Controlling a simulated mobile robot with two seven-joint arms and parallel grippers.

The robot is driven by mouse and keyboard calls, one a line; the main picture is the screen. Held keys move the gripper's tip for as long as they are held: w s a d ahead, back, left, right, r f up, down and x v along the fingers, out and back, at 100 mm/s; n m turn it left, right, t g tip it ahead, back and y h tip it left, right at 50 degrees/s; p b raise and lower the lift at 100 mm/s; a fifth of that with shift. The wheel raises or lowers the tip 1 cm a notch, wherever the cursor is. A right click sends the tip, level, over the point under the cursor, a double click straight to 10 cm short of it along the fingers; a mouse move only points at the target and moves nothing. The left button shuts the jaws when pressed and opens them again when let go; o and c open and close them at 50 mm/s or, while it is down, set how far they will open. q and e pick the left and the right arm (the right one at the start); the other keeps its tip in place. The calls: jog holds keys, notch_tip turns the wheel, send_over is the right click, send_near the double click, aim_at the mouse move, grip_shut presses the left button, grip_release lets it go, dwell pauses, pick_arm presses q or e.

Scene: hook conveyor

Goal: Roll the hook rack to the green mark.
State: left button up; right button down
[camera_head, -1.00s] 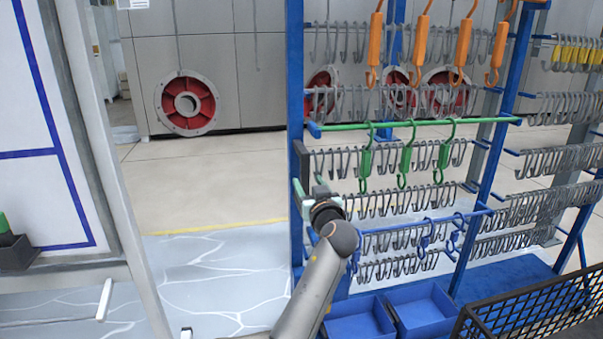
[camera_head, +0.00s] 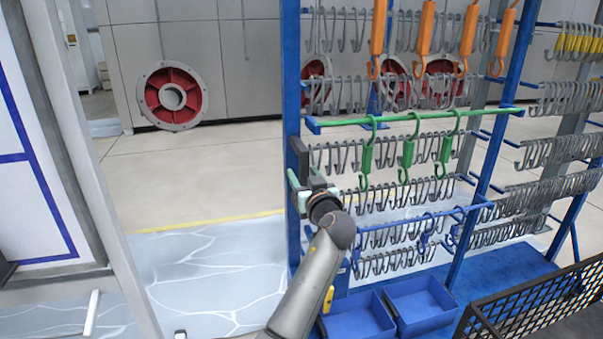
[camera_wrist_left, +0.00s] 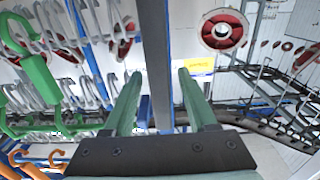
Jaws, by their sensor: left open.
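The hook rack (camera_head: 292,75) is a tall blue frame with rows of grey hooks, plus orange, green and blue hooks. A dark grip piece (camera_head: 299,158) is on its left post. My left gripper (camera_head: 305,178) is open at that post, just below the middle of the grip piece. In the left wrist view, the green fingers of my left gripper (camera_wrist_left: 156,74) stand on either side of a dark upright bar (camera_wrist_left: 155,35), with gaps visible. Whether they touch it is unclear. My right gripper is not in view. I see no green mark on the floor.
Blue bins (camera_head: 358,318) sit at the rack's base. A black mesh basket (camera_head: 540,300) is at the lower right. A white-and-blue panel (camera_head: 35,200) stands at the left. Marbled floor (camera_head: 210,275) with a yellow line (camera_head: 215,220) lies open between panel and rack.

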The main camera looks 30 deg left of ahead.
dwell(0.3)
pick_arm(q)
grip_shut()
dwell(0.3)
dwell(1.0)
